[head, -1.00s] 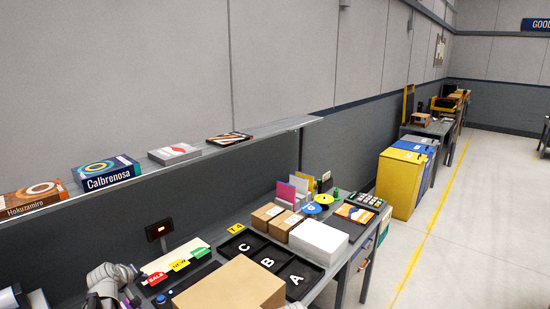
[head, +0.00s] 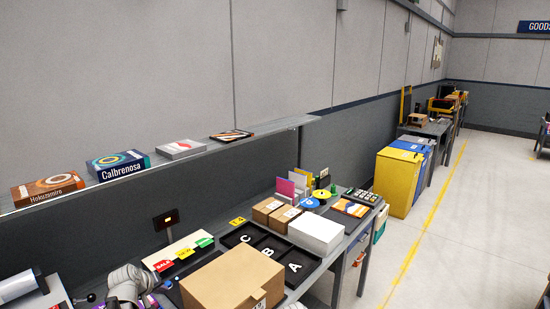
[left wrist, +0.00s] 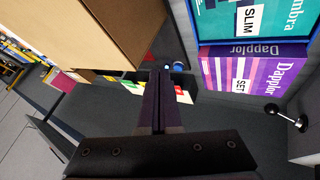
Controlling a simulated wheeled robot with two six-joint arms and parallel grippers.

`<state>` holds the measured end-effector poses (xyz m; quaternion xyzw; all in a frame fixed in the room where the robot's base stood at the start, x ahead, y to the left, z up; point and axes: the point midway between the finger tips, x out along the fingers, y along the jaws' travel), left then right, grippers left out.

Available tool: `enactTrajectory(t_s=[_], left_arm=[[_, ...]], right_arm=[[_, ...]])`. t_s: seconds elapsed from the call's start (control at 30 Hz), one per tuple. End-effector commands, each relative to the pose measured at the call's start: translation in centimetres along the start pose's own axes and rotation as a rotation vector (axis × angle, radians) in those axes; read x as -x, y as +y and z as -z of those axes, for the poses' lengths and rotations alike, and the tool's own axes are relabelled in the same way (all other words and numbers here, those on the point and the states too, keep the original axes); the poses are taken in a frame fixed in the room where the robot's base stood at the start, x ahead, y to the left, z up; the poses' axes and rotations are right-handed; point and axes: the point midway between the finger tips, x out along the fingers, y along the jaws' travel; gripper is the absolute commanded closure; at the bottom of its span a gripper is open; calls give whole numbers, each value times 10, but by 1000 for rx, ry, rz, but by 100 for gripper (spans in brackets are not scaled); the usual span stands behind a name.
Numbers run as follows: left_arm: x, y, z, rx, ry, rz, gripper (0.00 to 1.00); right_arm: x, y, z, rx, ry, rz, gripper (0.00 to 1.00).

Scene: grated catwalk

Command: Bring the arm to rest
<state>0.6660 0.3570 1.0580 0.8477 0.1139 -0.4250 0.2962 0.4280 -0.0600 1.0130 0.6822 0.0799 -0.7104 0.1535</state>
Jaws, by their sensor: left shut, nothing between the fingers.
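My left arm comes in at the bottom left of the head view, low over the near left part of the workbench. In the left wrist view my left gripper (left wrist: 160,78) has its two dark fingers together with nothing between them. A cardboard box (head: 235,278) stands on the bench to the right of the arm; it also fills the upper left of the wrist view (left wrist: 120,30). A purple Dapplor box (left wrist: 255,75) and a teal box (left wrist: 240,18) are to the right of the fingers in the wrist view. My right gripper is not in view.
A black tray (head: 228,241) marked A, B and C lies behind the cardboard box. Red, yellow and green tabs (head: 184,253) stand behind the arm. A shelf (head: 240,146) with several boxes runs above the bench. Open floor (head: 480,220) lies to the right.

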Motion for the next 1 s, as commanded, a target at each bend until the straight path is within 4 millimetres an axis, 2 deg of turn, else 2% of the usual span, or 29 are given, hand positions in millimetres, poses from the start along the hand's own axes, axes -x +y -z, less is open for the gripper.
enactTrajectory(t_s=[0.27, 0.4, 0.6, 0.7, 0.73, 0.77, 1.0], left_arm=[[8, 36, -93, -203, -191, 59, 100], [22, 49, -152, -341, -317, 111, 100], [51, 53, -229, -539, -488, 201, 100], [68, 50, -259, -628, -561, 250, 100], [54, 50, -269, -643, -566, 247, 100], [48, 52, -277, -659, -572, 247, 100], [24, 64, -344, -808, -630, 258, 100]], right_arm=[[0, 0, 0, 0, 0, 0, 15], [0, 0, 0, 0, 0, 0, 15], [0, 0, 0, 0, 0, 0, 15], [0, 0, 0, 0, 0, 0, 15], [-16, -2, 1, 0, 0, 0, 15], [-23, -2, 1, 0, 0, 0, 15], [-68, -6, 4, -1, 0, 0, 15]])
